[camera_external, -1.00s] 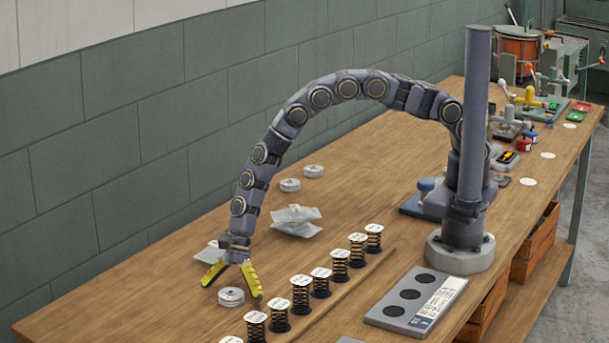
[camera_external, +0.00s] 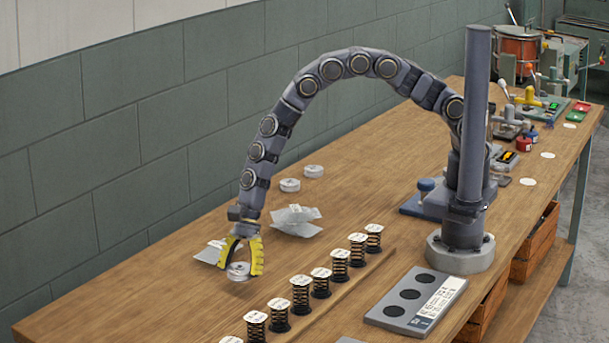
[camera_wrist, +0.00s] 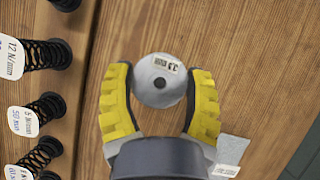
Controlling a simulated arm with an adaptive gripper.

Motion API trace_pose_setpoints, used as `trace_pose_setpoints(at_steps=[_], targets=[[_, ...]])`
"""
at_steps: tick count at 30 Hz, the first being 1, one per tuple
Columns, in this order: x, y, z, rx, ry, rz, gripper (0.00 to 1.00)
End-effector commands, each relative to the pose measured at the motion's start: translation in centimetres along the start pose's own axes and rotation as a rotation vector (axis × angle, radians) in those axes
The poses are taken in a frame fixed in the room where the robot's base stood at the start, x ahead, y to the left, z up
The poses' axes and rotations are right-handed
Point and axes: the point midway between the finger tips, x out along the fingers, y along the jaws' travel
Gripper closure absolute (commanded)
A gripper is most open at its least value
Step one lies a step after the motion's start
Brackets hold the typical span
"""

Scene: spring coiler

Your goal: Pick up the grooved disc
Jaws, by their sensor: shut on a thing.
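The grey disc (camera_external: 239,271) with a white label is between the fingers of my gripper (camera_external: 241,262). In the wrist view the disc (camera_wrist: 158,92) shows a dark centre hole and a small label; its rim touches or nearly touches both yellow fingers. My gripper (camera_wrist: 158,95) is shut on it. The disc appears held up off the wood, though the height is hard to judge. Its grooves are not clear at this size. Two similar discs, one nearer (camera_external: 290,185) and one farther (camera_external: 314,171), lie farther back on the table.
A row of several upright springs with white caps (camera_external: 321,284) stands right of my gripper. Grey packets (camera_external: 296,221) lie behind it, and another (camera_external: 209,253) lies to its left. A grey tray with dark round spots (camera_external: 385,322) lies at front right. The front-left wood is clear.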

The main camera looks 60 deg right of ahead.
Motion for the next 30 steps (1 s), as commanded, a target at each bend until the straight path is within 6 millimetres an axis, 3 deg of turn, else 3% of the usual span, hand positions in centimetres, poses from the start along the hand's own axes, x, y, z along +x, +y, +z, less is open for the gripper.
trace_pose_setpoints(at_steps=[5,13,21,30], targets=[[-4.3,2.2,0.3,-0.001,-0.005,-0.003,0.77],[-7.9,6.3,-1.6,0.002,-0.004,-0.001,0.77],[-9.9,8.5,-2.7,0.001,-0.004,-0.003,0.77],[-10.3,9.0,-3.0,0.001,-0.001,-0.002,0.77]])
